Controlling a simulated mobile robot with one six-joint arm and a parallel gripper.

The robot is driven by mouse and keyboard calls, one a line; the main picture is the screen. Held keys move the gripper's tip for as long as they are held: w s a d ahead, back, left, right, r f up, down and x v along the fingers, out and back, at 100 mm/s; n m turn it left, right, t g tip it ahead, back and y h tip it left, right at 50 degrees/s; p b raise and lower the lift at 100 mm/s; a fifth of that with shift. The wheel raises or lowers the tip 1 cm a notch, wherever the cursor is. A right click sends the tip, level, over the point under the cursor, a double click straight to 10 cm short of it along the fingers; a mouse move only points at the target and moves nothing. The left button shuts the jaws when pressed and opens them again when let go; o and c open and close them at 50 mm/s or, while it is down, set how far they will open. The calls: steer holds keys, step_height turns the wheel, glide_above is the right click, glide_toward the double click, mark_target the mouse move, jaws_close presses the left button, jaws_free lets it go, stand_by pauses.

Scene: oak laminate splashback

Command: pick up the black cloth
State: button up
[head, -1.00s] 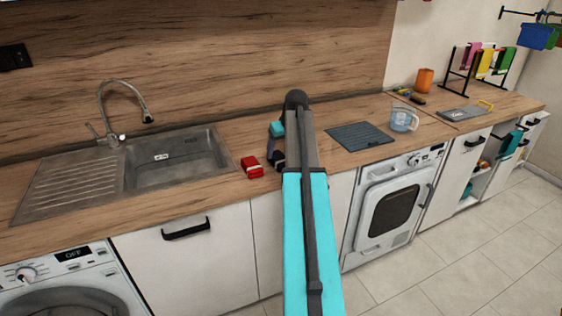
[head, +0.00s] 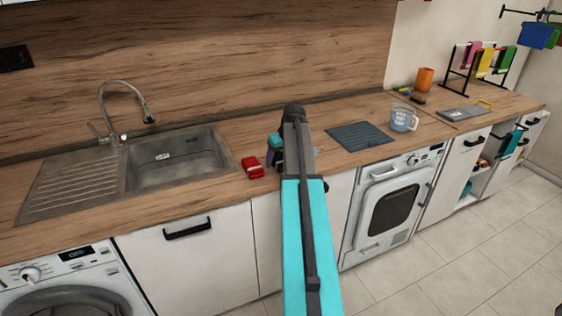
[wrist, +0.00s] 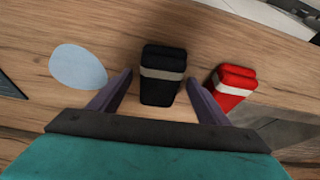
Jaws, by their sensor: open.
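The black cloth (wrist: 162,75) is a folded bundle with a pale band around it. In the wrist view it lies on the wooden counter, between and slightly beyond the two fingertips of my gripper (wrist: 161,82). The fingers are apart, one on each side of the cloth, with no clear contact. In the head view my gripper (head: 275,152) is over the counter right of the sink, and my arm hides most of the cloth.
A red folded cloth (wrist: 233,86) with a pale band lies close to the right finger; it also shows in the head view (head: 253,167). A pale blue oval item (wrist: 78,67) lies to the left. The sink (head: 180,160), dark mat (head: 358,136) and measuring jug (head: 403,119) are also on the counter.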

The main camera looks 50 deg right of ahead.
mark_target(279, 157)
steer(key=c, duration=1.1)
steer(key=shift+c, duration=0.2)
steer(key=shift+r+b, duration=0.65)
steer(key=shift+r, duration=0.95)
steer(key=s+r+b, duration=0.1)
steer(key=s+b, duration=0.2)
steer(key=s, duration=1.3)
steer(key=shift+r, duration=0.4)
